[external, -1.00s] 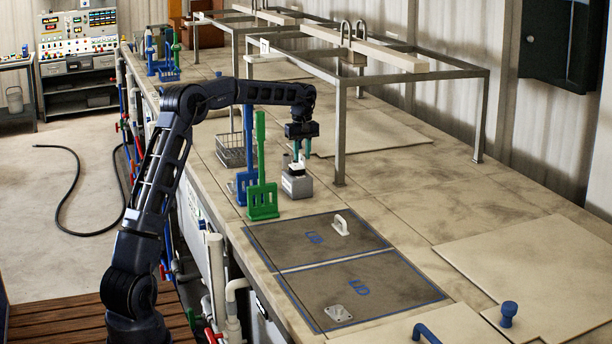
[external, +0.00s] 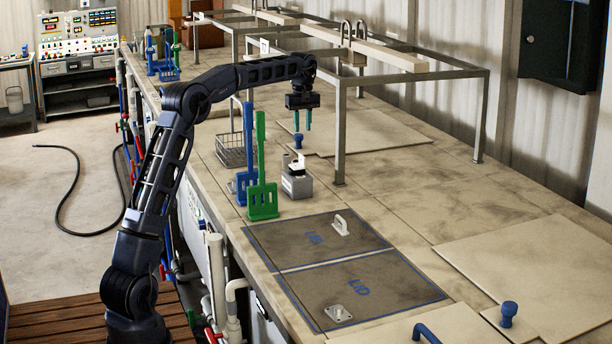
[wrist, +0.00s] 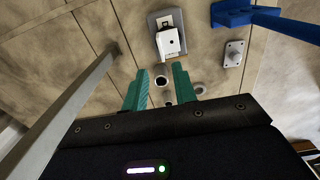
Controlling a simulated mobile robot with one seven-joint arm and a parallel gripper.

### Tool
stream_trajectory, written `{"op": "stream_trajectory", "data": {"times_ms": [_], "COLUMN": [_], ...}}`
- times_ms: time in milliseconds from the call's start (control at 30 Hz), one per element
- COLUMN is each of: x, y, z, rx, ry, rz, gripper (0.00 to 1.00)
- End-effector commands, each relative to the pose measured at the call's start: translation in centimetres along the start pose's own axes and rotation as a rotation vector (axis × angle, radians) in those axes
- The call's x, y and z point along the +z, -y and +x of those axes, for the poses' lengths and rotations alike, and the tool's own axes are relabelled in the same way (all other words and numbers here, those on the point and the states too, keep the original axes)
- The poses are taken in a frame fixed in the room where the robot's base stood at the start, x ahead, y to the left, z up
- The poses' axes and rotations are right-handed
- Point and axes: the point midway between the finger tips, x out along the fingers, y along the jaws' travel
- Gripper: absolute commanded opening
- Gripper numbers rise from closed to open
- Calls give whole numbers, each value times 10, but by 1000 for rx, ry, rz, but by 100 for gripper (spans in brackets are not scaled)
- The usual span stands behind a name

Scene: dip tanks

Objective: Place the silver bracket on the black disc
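The silver bracket (external: 298,163), a pale angled piece, stands on top of a small grey block on the bench. In the wrist view the bracket (wrist: 171,41) shows a flat face with a small dark hole. The black disc (external: 290,173) shows only as a dark edge under the bracket, on the block's top; the rest is hidden. The bracket appears to rest on it, though exact contact is too small to tell. My gripper (external: 302,124) is above the bench, higher than the bracket and apart from it. Its green fingers (wrist: 160,88) are spread with nothing between them.
A green rack (external: 262,200) and a blue rack (external: 244,180) with tall handles stand left of the grey block (external: 297,186). A metal frame (external: 340,135) stands close on the right. A blue knob (external: 299,141) is behind. Lids (external: 340,255) lie in front.

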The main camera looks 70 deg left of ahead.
Motion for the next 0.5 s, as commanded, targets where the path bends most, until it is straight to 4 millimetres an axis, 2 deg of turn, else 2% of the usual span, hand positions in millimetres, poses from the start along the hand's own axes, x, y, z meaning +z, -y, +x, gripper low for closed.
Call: {"op": "stream_trajectory", "data": {"times_ms": [133,267,500], "x": [44,94,179], "y": [8,24,66], "z": [-18,-34,-52], "rx": [14,29,58], "ry": [-23,-49,-97], "rz": [93,212,428], "gripper": [28,28,28]}}
